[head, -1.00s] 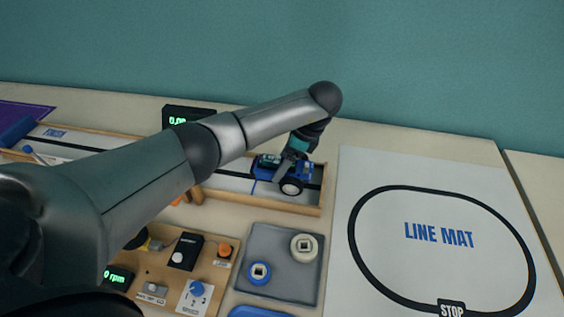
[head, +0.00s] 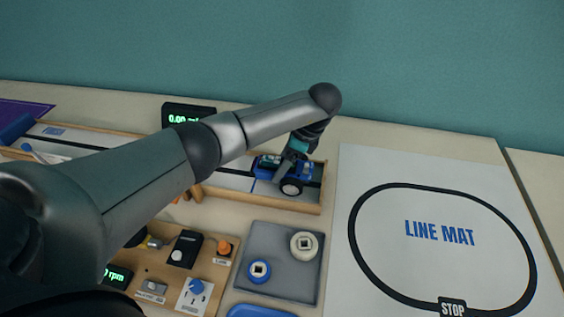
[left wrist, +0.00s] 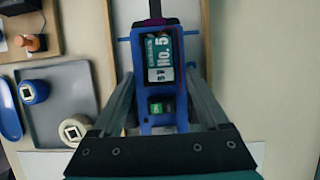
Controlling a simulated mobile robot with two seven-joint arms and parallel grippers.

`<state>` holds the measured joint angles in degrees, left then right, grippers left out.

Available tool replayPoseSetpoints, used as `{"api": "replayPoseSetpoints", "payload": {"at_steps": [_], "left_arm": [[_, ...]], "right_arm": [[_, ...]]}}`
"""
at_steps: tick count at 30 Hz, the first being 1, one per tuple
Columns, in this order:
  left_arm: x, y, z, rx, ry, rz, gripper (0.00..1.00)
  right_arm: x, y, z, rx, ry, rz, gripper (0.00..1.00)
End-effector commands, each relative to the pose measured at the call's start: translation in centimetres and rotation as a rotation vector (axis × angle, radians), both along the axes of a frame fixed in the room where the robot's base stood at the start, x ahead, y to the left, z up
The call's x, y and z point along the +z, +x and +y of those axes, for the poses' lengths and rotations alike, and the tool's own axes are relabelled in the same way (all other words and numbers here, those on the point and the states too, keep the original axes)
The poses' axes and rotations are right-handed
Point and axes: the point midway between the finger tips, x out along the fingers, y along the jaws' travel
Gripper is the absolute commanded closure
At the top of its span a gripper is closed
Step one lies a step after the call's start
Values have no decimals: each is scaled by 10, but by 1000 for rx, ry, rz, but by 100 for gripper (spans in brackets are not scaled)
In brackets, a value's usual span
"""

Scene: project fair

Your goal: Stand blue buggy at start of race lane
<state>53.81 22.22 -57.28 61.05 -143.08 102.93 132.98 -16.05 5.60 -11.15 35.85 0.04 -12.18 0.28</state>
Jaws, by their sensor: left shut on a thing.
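The blue buggy (head: 284,170) is in the right end of the race lane (head: 236,180), a wood-edged track with a black centre line. In the left wrist view the buggy (left wrist: 158,65) lies between my two fingers, its label reading "No. 5". My left gripper (head: 292,160) is shut on it from above. The gripper (left wrist: 164,100) also shows in the left wrist view, one finger along each side of the buggy. The fingers hide part of its sides. In the head view it looks level and at floor height in the lane. My right gripper is not in view.
A grey tray (head: 282,290) with a blue wheel (head: 259,271) and a cream wheel (head: 304,245) is in front of the lane. A wooden control board (head: 215,262) is left of it. The line mat (head: 440,275) lies right. A dark display (head: 183,115) stands behind the lane.

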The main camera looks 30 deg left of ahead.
Motion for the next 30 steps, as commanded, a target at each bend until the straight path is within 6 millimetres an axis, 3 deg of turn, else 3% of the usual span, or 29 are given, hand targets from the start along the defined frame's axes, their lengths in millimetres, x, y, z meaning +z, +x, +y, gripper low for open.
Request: {"api": "replayPoseSetpoints", "payload": {"at_steps": [29,30], "left_arm": [[-3,0,0,1,0,-1,63],[-3,0,0,1,0,-1,18]], "right_arm": [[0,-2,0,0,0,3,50],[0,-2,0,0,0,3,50]]}}
